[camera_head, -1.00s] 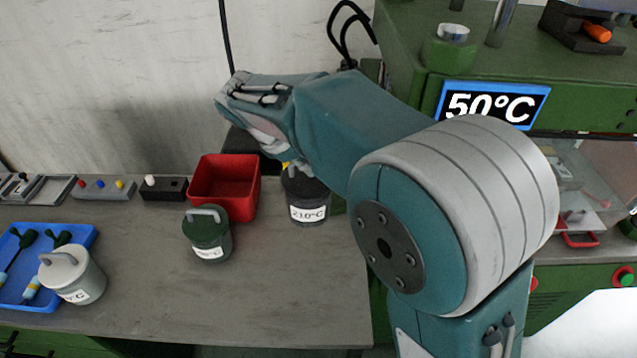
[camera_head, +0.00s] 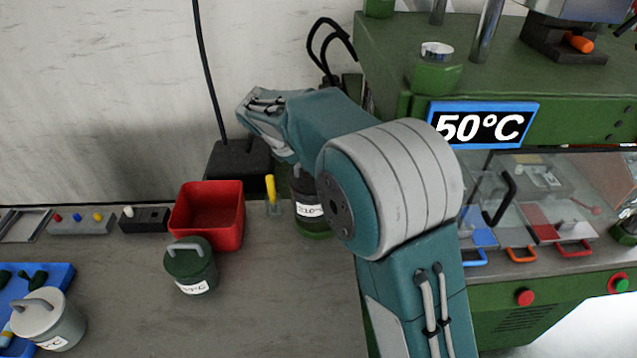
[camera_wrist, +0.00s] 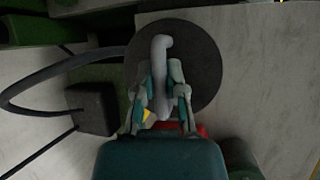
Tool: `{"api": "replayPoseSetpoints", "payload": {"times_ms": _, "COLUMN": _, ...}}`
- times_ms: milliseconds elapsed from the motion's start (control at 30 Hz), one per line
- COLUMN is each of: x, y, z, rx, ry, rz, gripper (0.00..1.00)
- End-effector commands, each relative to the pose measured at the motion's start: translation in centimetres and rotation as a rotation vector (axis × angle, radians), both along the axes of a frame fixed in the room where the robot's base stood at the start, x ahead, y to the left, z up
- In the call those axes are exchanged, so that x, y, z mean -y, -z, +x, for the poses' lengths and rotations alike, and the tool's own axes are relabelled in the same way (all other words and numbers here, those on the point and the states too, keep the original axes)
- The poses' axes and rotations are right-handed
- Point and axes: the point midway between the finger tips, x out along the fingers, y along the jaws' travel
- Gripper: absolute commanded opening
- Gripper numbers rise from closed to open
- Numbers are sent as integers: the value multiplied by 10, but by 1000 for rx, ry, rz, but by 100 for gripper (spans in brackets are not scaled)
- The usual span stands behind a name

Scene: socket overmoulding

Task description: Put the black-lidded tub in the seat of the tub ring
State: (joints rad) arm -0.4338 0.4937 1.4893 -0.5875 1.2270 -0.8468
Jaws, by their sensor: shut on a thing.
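The black-lidded tub (camera_head: 306,222) is dark with a white label and stands upright left of my arm's big joint, which hides part of it. In the wrist view its round black lid (camera_wrist: 205,50) and grey handle (camera_wrist: 161,60) fill the upper middle. My gripper (camera_wrist: 160,85) is shut on that handle, with a finger on each side. In the head view my arm hides the fingers. I cannot tell whether the tub's base touches anything. I cannot pick out the tub ring for sure.
A red bin (camera_head: 207,220), a green-lidded tub (camera_head: 190,268) and a grey-lidded tub (camera_head: 48,318) stand on the bench to the left. A yellow-handled tool (camera_head: 270,188) stands beside the held tub. A green machine with a 50°C display (camera_head: 482,124) is at the right.

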Motion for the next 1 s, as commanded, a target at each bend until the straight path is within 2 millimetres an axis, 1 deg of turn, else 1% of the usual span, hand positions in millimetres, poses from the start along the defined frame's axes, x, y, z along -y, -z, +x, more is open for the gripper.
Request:
{"api": "replayPoseSetpoints", "payload": {"times_ms": 33, "x": 2, "y": 11, "z": 6, "rx": -4, "ry": 0, "rz": -2, "gripper": 0}}
{"api": "replayPoseSetpoints", "payload": {"times_ms": 100, "x": 6, "y": 23, "z": 15, "rx": -3, "ry": -1, "rz": -3, "gripper": 0}}
{"api": "replayPoseSetpoints", "payload": {"times_ms": 200, "x": 11, "y": 36, "z": 25, "rx": -3, "ry": 0, "rz": -2, "gripper": 0}}
{"api": "replayPoseSetpoints", "payload": {"times_ms": 267, "x": 13, "y": 41, "z": 29, "rx": -1, "ry": -1, "rz": -1, "gripper": 0}}
{"api": "replayPoseSetpoints", "payload": {"times_ms": 467, "x": 18, "y": 51, "z": 37, "rx": 0, "ry": -1, "rz": 0, "gripper": 0}}
{"api": "replayPoseSetpoints", "payload": {"times_ms": 533, "x": 20, "y": 60, "z": 40, "rx": -3, "ry": -2, "rz": 0, "gripper": 0}}
{"api": "replayPoseSetpoints", "payload": {"times_ms": 700, "x": 19, "y": 84, "z": 40, "rx": -1, "ry": -2, "rz": -2, "gripper": 0}}
{"api": "replayPoseSetpoints", "payload": {"times_ms": 1000, "x": 18, "y": 86, "z": 39, "rx": 0, "ry": -2, "rz": -2, "gripper": 0}}
